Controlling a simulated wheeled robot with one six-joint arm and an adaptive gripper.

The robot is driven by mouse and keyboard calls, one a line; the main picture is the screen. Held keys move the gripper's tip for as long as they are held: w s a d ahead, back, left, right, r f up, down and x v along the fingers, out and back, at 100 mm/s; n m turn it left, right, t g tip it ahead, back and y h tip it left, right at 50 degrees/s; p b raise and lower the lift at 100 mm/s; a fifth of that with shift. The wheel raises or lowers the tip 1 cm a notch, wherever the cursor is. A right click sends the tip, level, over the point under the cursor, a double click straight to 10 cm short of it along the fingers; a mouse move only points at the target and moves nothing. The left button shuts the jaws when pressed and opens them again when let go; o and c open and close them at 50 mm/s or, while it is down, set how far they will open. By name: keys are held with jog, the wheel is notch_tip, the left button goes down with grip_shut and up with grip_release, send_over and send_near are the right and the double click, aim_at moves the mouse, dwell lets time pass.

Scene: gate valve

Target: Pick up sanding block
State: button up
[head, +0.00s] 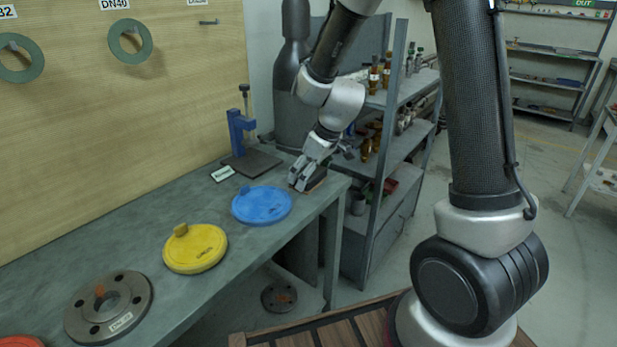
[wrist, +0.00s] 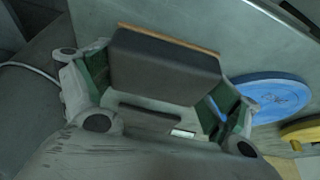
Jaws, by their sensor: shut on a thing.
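The sanding block (wrist: 165,68) is a dark grey block with a thin tan-orange layer along one edge. In the wrist view it sits between the two fingers of my gripper (wrist: 160,90), which is shut on it. In the head view my gripper (head: 309,178) is low over the right end of the grey-green bench (head: 150,240), right of the blue disc. Only a small brownish part of the block (head: 316,184) shows there, beside the fingers. I cannot tell whether the block touches the bench.
A blue clamp stand (head: 240,135) stands behind.

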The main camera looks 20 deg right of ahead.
jog(key=shift+r, duration=0.1)
notch_tip(320, 180, up, 10)
jog(key=shift+f, duration=0.1)
